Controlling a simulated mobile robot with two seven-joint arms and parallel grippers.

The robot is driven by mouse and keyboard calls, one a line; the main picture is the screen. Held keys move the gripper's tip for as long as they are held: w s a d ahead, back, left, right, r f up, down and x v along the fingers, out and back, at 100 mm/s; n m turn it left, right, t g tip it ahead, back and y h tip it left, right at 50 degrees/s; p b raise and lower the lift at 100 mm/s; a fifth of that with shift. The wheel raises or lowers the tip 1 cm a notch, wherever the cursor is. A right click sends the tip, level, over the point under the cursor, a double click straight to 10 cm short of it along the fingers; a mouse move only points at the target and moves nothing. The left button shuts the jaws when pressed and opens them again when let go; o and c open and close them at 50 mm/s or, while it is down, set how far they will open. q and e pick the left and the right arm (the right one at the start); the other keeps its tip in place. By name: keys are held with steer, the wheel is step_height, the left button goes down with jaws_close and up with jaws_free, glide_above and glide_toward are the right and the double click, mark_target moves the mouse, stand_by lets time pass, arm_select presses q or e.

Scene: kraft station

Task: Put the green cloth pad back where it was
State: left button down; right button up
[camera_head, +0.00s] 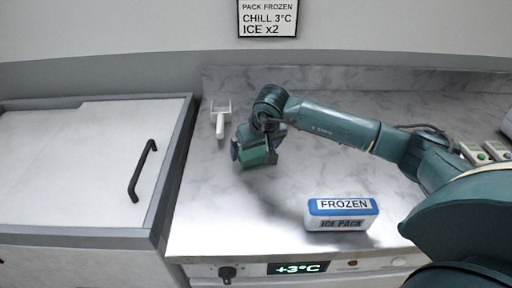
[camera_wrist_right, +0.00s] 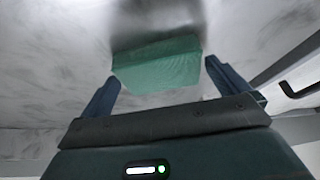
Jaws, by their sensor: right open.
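The green cloth pad (camera_wrist_right: 158,66) is in front of my right gripper (camera_wrist_right: 162,72) in the right wrist view, lying between the lines of its two fingers. The fingers are apart, with their tips close to the pad's left and right edges. I cannot tell whether they touch it. In the head view the pad (camera_head: 258,158) shows as a lighter green patch at my right gripper (camera_head: 255,156), over the left part of the marble counter. The gripper hides part of it, and I cannot tell whether it rests on the counter. My left gripper is in neither view.
A white hand tool (camera_head: 220,120) lies behind and left of the gripper. A blue and white ice pack (camera_head: 341,214) marked FROZEN stands near the marble counter's (camera_head: 225,225) front edge. A lidded chest with a black handle (camera_head: 143,171) borders the counter at left. The front-left counter is clear.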

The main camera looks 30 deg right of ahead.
steer(key=b+v, duration=0.1)
steer(key=v, duration=1)
steer(key=shift+r, duration=0.3)
steer(key=shift+s, duration=0.15)
